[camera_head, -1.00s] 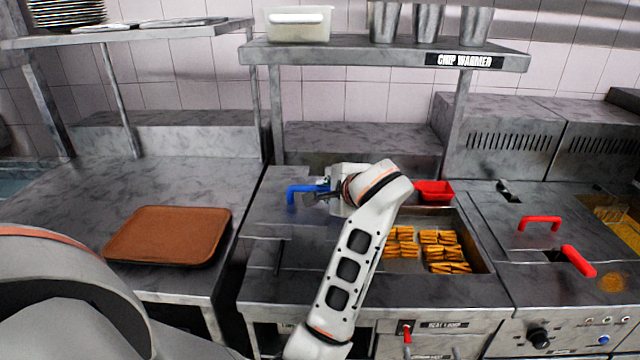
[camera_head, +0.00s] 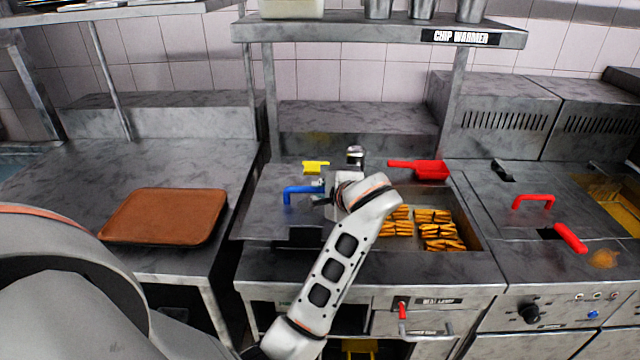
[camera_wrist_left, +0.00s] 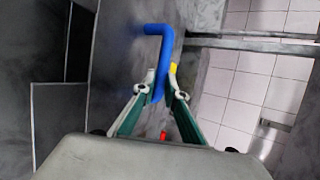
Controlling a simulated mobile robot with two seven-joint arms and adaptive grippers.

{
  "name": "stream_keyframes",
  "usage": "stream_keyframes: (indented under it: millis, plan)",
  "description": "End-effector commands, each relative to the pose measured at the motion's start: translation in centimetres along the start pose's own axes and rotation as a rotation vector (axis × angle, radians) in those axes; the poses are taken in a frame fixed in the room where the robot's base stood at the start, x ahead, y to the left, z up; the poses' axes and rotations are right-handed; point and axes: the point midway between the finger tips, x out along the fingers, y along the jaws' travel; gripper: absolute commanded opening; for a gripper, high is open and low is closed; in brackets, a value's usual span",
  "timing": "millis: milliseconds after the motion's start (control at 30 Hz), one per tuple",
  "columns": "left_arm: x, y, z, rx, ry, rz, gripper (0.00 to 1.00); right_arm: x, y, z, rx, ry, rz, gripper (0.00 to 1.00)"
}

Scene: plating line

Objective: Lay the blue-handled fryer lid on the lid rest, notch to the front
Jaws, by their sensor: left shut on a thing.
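The fryer lid (camera_head: 262,218) is a flat grey metal plate with a blue handle (camera_head: 300,190), left of the chip bay. A dark gap at its front edge looks like the notch (camera_head: 298,238). My left gripper (camera_head: 324,194) is shut on the blue handle; the left wrist view shows its fingertips (camera_wrist_left: 166,88) closed around one end of the handle (camera_wrist_left: 152,32). The lid looks roughly level, but I cannot tell whether it touches what lies below. No lid rest can be made out for sure. My right gripper is out of view.
A brown tray (camera_head: 165,216) lies on the left counter. A yellow handle (camera_head: 315,167) and a red scoop (camera_head: 425,169) are behind the lid. Chips (camera_head: 436,230) fill the bay at right. Red handles (camera_head: 533,200) stand on the right fryer. A shelf (camera_head: 350,30) hangs above.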

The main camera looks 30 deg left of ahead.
Motion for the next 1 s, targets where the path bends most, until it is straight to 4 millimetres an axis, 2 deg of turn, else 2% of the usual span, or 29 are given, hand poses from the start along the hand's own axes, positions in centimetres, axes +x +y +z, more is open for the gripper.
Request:
stream_keyframes:
  millis: [600,1000]
  plan:
    - [2.3,3.7,-0.9,-0.001,-0.001,-0.004,0.00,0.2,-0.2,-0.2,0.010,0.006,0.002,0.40]
    - [3.2,5.1,-1.3,-0.002,0.000,-0.003,0.00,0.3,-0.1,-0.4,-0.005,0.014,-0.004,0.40]
